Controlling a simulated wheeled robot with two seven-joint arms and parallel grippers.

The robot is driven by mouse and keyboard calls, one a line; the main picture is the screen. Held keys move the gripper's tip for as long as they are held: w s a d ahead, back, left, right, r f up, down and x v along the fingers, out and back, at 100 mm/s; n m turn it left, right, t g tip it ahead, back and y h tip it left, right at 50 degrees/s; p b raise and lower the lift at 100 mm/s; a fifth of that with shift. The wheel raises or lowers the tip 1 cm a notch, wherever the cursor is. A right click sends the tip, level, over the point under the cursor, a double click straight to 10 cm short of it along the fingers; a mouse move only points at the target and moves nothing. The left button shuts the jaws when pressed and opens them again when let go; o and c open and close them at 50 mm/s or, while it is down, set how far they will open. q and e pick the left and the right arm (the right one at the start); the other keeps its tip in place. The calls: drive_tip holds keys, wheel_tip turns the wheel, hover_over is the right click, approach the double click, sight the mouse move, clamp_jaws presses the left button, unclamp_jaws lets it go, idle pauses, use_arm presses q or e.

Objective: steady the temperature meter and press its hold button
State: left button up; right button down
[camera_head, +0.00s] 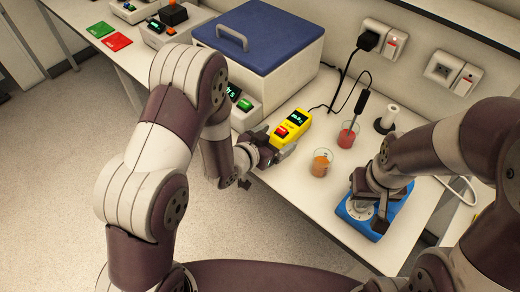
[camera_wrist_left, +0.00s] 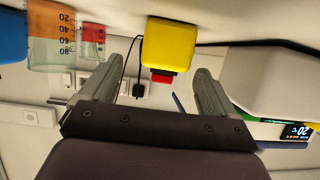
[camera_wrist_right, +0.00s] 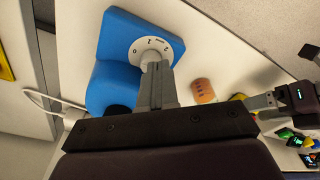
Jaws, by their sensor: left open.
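The yellow temperature meter (camera_head: 303,124) lies on the bench, its dark lit display on the far end and a red button (camera_head: 282,131) on the near end. My left gripper (camera_head: 284,148) is open at the meter's near side. In the left wrist view the yellow meter (camera_wrist_left: 170,42) and its red button (camera_wrist_left: 162,77) show between and beyond the two fingers; I cannot tell whether either finger touches it. My right gripper (camera_wrist_right: 157,72) has its fingers together, right at the knob of the blue device (camera_wrist_right: 118,38); contact is unclear.
An orange beaker (camera_head: 320,165) and a red beaker (camera_head: 346,138) holding a probe (camera_head: 360,102) stand right of the meter. A cable runs behind it.

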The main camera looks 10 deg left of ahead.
sight(279, 136)
use_arm(q)
drive_tip(key=shift+w+d+f, duration=0.2)
drive_tip(key=shift+w+f, duration=0.15)
drive_tip(key=shift+w, duration=0.25)
drive_tip(key=shift+w+d+f, duration=0.2)
drive_tip(key=shift+w+f, duration=0.15)
drive_tip(key=shift+w, duration=0.2)
use_arm(e)
drive_tip(key=shift+w+a+f, duration=0.1)
drive_tip(key=shift+a+f, duration=0.25)
drive_tip(key=shift+f, duration=0.1)
use_arm(q)
drive_tip(key=shift+w+d+b, duration=0.1)
drive_tip(key=shift+w+b, duration=0.15)
drive_tip(key=shift+b, duration=0.05)
drive_tip(key=shift+d, duration=0.25)
use_arm(e)
drive_tip(key=shift+d, duration=0.15)
use_arm(q)
drive_tip(key=c, duration=1.3)
idle(2.1)
use_arm(e)
drive_tip(key=w+a+r+m+t+y, duration=0.2)
drive_tip(key=w+a+r+m+t, duration=0.1)
drive_tip(key=w+a+m, duration=0.6)
drive_tip(key=w+a+r+m+t+y, duration=0.3)
drive_tip(key=w+a+r+m, duration=0.3)
drive_tip(key=w+a+m, duration=0.3)
drive_tip(key=shift+w+m, duration=1.1)
drive_tip(key=shift+w, duration=0.05)
